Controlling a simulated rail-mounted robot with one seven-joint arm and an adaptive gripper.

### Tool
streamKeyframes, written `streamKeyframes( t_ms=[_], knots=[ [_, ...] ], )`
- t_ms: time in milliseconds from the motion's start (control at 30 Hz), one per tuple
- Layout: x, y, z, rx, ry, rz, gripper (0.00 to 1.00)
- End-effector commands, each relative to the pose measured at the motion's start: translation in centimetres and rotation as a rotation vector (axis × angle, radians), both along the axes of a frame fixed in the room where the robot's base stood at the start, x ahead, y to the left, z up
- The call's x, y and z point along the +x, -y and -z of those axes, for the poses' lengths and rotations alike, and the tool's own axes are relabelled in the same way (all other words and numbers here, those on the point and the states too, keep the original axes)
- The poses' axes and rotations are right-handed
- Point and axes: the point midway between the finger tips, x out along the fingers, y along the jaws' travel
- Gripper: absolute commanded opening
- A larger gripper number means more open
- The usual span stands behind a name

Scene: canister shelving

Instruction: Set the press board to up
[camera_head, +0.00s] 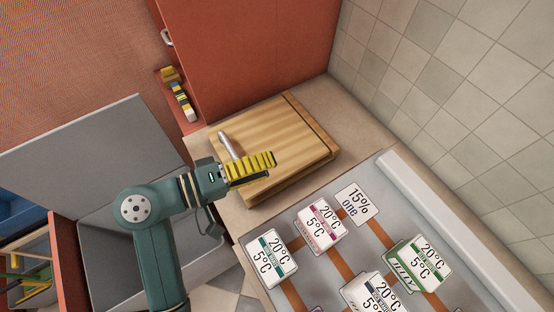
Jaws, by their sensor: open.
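The press board (280,122) is a light wooden board with a dark line near its right end, on the counter in the corner. It lies flat or nearly flat over a wooden base (308,168); I cannot tell whether there is a gap between them. A metal bar handle (226,140) shows at its left side. My gripper (271,161), with yellow ribbed fingers, is open at the near-left part of the board, just in front of the handle. The fingers hide part of the board and the handle's lower end. I cannot tell whether they touch the board.
A grey tray (395,173) with several labelled boxes, such as a jelly box (417,264), fills the lower right. A tiled wall (440,80) stands at right and a red panel (255,50) behind the board. A grey panel (90,140) stands at left.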

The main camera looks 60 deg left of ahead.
Motion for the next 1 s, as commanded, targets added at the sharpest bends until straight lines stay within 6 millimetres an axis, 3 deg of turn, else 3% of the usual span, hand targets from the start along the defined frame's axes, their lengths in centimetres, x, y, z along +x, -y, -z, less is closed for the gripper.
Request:
streamKeyframes(
  t_ms=[33,133,233,367,467,567,1000],
  knots=[
    [-3.3,-2.8,4.8,-0.050,0.010,-0.108,0.50],
    [-9.3,-6.6,9.4,-0.112,0.019,-0.301,0.50],
    [-13.9,-8.6,12.0,-0.136,0.024,-0.445,0.50],
    [-16.7,-9.7,13.0,-0.147,0.029,-0.530,0.50],
    [-16.5,-10.0,12.9,-0.146,0.028,-0.536,0.50],
    [-15.0,-10.6,13.1,-0.146,0.028,-0.531,0.50],
    [-5.7,-15.2,15.1,-0.145,0.028,-0.532,0.50]
  ],
)
